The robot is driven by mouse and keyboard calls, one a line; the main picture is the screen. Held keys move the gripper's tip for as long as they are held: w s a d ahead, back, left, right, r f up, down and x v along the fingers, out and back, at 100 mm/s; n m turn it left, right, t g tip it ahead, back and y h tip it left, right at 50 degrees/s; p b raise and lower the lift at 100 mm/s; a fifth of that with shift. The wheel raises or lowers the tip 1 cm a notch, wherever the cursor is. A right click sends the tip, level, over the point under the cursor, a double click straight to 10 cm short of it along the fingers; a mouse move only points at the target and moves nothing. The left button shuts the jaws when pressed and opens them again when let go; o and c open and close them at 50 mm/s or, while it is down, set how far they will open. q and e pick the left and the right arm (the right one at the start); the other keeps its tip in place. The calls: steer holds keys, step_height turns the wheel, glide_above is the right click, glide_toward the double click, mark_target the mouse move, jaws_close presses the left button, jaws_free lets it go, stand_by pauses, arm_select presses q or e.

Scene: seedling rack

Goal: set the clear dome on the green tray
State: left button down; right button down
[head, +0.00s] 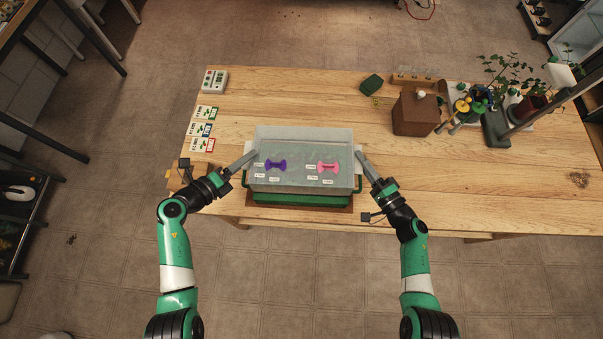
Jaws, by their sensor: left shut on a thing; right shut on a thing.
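The clear dome (303,139) is a see-through box-shaped cover over the green tray (302,199) at the front middle of the table. Its lower front edge appears just above the tray's front rim; I cannot tell whether it touches. My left gripper (251,154) is shut on the dome's left side. My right gripper (360,157) is shut on its right side. A purple bow-shaped piece (276,164), a pink one (328,167) and several small white labels show at the dome. The tray's inside is mostly hidden behind the dome.
A brown board lies under the tray near the table's front edge. Seed packets (201,128) and a grey device (214,81) are at the left. A brown box (416,113), a dark green block (371,85) and potted plants (531,105) are at the right. The table behind the dome is clear.

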arm_select(q)
steer(key=shift+a, duration=0.15)
arm_select(e)
steer(key=shift+w+d+r, duration=0.1)
steer(key=shift+r, duration=0.1)
